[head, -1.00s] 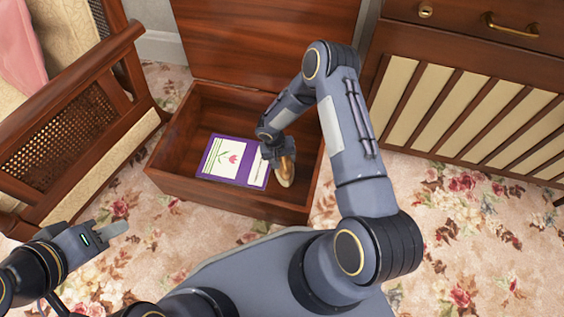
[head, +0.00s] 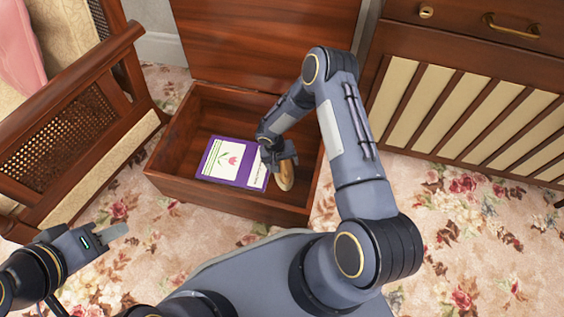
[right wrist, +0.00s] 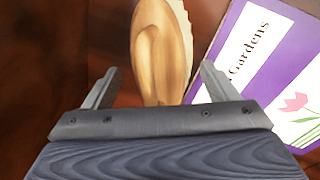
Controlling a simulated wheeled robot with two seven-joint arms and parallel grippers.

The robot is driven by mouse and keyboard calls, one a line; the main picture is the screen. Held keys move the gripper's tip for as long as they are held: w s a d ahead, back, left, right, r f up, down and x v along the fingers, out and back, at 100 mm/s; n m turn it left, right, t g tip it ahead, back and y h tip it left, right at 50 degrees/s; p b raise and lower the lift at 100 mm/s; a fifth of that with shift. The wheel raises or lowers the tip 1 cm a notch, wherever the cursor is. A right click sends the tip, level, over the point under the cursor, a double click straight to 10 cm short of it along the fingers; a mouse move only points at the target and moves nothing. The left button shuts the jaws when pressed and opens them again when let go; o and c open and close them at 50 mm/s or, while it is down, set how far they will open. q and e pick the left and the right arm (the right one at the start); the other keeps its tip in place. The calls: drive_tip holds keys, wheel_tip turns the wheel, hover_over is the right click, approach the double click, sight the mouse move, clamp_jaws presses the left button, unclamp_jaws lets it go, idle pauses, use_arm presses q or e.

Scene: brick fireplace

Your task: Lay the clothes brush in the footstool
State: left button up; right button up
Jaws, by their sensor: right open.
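The footstool (head: 165,181) is an open dark-wood box with its lid raised at the back. The clothes brush (head: 286,177), with a light brown wooden back, is inside it at the right, by the right wall. My right gripper (head: 279,168) reaches down into the box at the brush. In the right wrist view its two fingers (right wrist: 160,70) are spread, one on each side of the brush (right wrist: 160,45), with gaps between. My left gripper (head: 108,234) hangs over the carpet at the lower left, away from the box; its finger gap is not clear.
A purple and white book (head: 232,162) titled with "Gardens" lies in the box, left of the brush. A wooden bench with cane panels (head: 75,130) stands at the left. A slatted cabinet (head: 470,105) with a brass handle stands at the right. Floral carpet is clear in front.

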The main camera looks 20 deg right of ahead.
wheel_tip(320, 180, up, 24)
drive_tip(key=d+p, duration=0.2)
drive_tip(key=p, duration=0.2)
drive_tip(key=s+d+r+t+y, duration=0.2)
drive_tip(key=s+r, duration=0.4)
drive_tip(key=r, duration=0.7)
drive_tip(key=s+a+r+t+y, duration=0.1)
drive_tip(key=s+r, duration=0.2)
drive_tip(key=s, duration=0.3)
drive_tip(key=s+a+r+n+t+y, duration=0.1)
drive_tip(key=s+a+r, duration=0.1)
drive_tip(key=s, duration=0.4)
drive_tip(key=s+a+r+t+y, duration=0.1)
drive_tip(key=s+r+t+y, duration=0.1)
drive_tip(key=s+r, duration=0.2)
drive_tip(key=shift+s+a+r, duration=0.15)
drive_tip(key=shift+s+r, duration=0.2)
drive_tip(key=shift+s, duration=0.9)
